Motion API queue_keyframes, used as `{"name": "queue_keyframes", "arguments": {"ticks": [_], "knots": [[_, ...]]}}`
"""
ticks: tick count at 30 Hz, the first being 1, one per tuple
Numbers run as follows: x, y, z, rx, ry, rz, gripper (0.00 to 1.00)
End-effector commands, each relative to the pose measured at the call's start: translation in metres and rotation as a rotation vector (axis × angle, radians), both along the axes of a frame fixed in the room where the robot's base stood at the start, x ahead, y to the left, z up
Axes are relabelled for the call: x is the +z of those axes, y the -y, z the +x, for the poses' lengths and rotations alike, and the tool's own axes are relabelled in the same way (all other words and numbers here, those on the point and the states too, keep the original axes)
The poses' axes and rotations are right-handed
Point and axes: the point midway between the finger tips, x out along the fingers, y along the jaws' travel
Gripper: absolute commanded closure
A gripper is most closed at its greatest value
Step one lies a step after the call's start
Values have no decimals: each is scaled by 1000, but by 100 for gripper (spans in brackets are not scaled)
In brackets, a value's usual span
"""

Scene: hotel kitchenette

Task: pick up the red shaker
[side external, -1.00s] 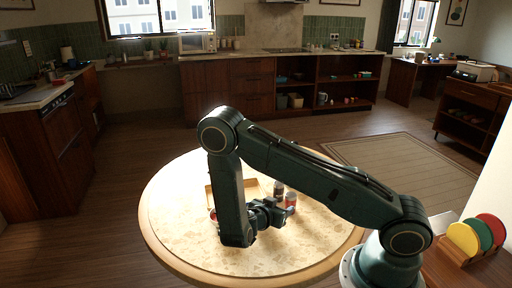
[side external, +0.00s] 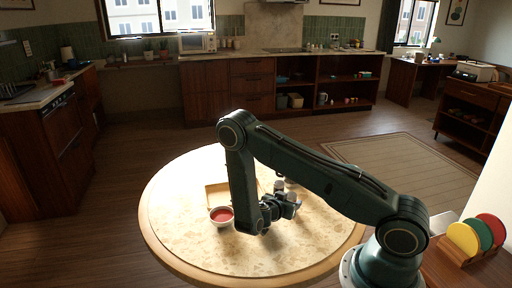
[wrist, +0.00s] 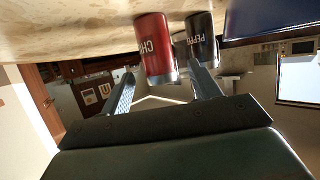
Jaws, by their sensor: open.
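The red shaker (wrist: 154,45) has white lettering that starts "CH" and a silvery lid. It shows upside down in the wrist view, standing on the pale tabletop. A dark shaker lettered as pepper (wrist: 202,36) stands close beside it, to its right in that view. My gripper (wrist: 161,68) is open, its fingers pointing at the shakers. The red shaker appears between or just beyond the fingertips; the exact depth is unclear. In the side view my gripper (side external: 286,203) is low over the round table (side external: 190,240) and hides most of the shakers.
A white bowl with red contents (side external: 221,216) stands left of my gripper on the table. A shallow tan tray (side external: 214,192) lies behind it. A dark blue object (wrist: 265,15) is at the wrist view's upper right. The table's front is clear.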

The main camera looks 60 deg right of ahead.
Motion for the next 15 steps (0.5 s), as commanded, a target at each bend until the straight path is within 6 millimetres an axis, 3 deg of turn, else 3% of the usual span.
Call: {"name": "queue_keyframes", "arguments": {"ticks": [10, 15], "knots": [[-2, 5, 0, 1, 0, 0, 38], [-8, 17, -1, -1, 0, 0, 38]]}}
